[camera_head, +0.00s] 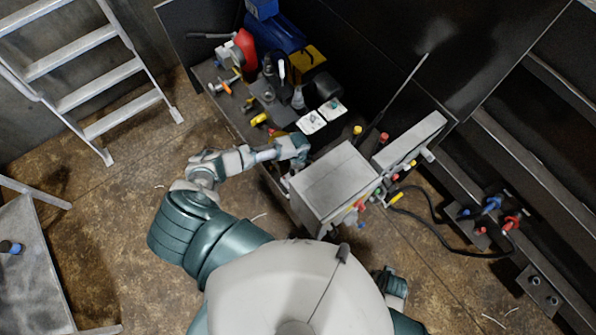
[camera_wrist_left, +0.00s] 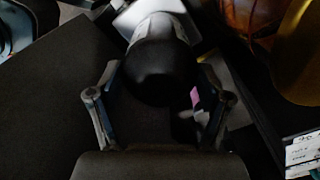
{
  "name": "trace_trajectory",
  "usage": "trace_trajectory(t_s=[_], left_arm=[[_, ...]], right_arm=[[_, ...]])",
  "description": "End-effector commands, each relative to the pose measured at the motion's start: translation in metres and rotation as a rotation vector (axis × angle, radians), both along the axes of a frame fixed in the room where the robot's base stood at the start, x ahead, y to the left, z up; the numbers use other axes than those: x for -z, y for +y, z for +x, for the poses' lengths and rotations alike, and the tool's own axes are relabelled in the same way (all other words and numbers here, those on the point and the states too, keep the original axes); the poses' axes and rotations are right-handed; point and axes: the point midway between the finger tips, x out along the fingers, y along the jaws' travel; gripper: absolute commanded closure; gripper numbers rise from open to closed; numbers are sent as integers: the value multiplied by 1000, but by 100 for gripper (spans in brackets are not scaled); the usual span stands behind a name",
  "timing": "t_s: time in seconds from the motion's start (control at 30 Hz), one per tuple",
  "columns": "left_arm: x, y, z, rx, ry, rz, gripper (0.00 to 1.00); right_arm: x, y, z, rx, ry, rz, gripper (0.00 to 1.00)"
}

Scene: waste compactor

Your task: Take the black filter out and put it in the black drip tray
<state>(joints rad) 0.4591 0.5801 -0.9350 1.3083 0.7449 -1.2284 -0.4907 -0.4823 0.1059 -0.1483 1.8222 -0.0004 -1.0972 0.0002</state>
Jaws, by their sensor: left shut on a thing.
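My left gripper (camera_wrist_left: 160,72) is shut on a black rounded thing (camera_wrist_left: 157,84), seemingly the black filter, with a finger at each side of it. A pale grey cylindrical part (camera_wrist_left: 160,27) shows directly beyond it; I cannot tell whether the two are joined. In the head view my left gripper (camera_head: 297,146) is at the bench's front edge, left of the grey box, and the held thing cannot be made out there. I cannot pick out the black drip tray with certainty.
A grey box (camera_head: 333,183) with coloured buttons stands right of my left gripper. Behind lie white cards (camera_head: 322,117), a yellow-handled tool (camera_head: 260,119), a red item (camera_head: 245,47) and a blue toolbox (camera_head: 275,34). A ladder (camera_head: 85,70) stands at left.

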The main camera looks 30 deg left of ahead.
Motion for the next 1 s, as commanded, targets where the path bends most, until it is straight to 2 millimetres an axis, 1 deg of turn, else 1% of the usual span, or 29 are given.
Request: trace_trajectory(t_s=[0.17,0.27,0.37,0.5,0.7,0.8,1.0], left_arm=[[-1,2,2,0,-6,2,58],[-2,2,2,-19,-6,2,58],[-4,2,3,-89,-6,2,58],[-5,1,2,-226,-5,1,58],[-4,2,2,-402,-5,1,58],[-3,2,3,-443,-7,2,58],[-1,2,3,-450,-7,2,58]], right_arm=[[1,0,0,0,0,0,60],[-2,0,0,0,0,0,60],[-10,0,1,0,-3,1,60],[-22,0,2,0,-5,0,60],[-35,0,3,0,-8,0,60],[-36,0,3,0,-8,0,60],[-35,0,3,0,-8,0,60]])
